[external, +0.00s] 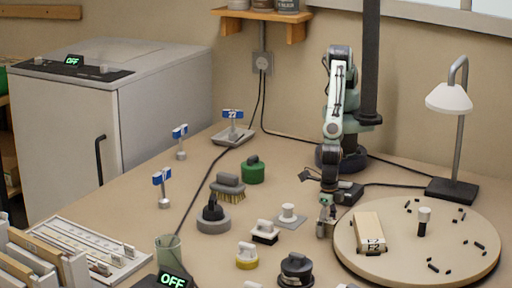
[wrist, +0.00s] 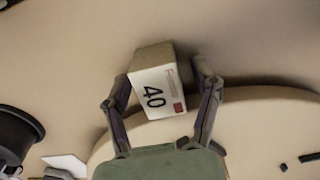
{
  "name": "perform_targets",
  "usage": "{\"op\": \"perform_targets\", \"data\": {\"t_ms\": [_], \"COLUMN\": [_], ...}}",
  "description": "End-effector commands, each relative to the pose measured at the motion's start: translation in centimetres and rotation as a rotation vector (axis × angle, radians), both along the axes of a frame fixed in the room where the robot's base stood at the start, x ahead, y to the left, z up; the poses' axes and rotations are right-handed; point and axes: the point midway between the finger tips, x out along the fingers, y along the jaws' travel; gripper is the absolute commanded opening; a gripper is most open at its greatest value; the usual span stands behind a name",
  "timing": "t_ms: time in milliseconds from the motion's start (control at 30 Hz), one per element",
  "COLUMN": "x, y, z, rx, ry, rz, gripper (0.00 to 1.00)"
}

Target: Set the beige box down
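My gripper (external: 326,222) points down just left of the round board (external: 460,258). In the wrist view my gripper (wrist: 160,88) has its fingers on both sides of a beige box (wrist: 152,58). The box has a white end label with "40" and a red mark, and sits tilted between the fingers. In the external view it is small and mostly hidden by the gripper. I cannot tell whether its underside touches the bench. Another beige box (external: 368,228) with a white numbered label lies on the round board, right of my gripper.
Left of my gripper are a white knob on a plate (external: 288,215), a brush (external: 228,187), a green weight (external: 252,170) and a black pot (external: 296,270). A lamp (external: 452,110) stands behind the board.

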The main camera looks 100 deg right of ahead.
Motion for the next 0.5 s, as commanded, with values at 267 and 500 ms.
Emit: {"op": "perform_targets", "data": {"t_ms": [267,500], "x": [0.0,0.1], "y": [0.0,0.1], "z": [0.8,5.7], "rx": [0.002,0.005], "ry": [-0.001,-0.002], "rz": [0.0,0.0], "gripper": [0.62,0.62]}}
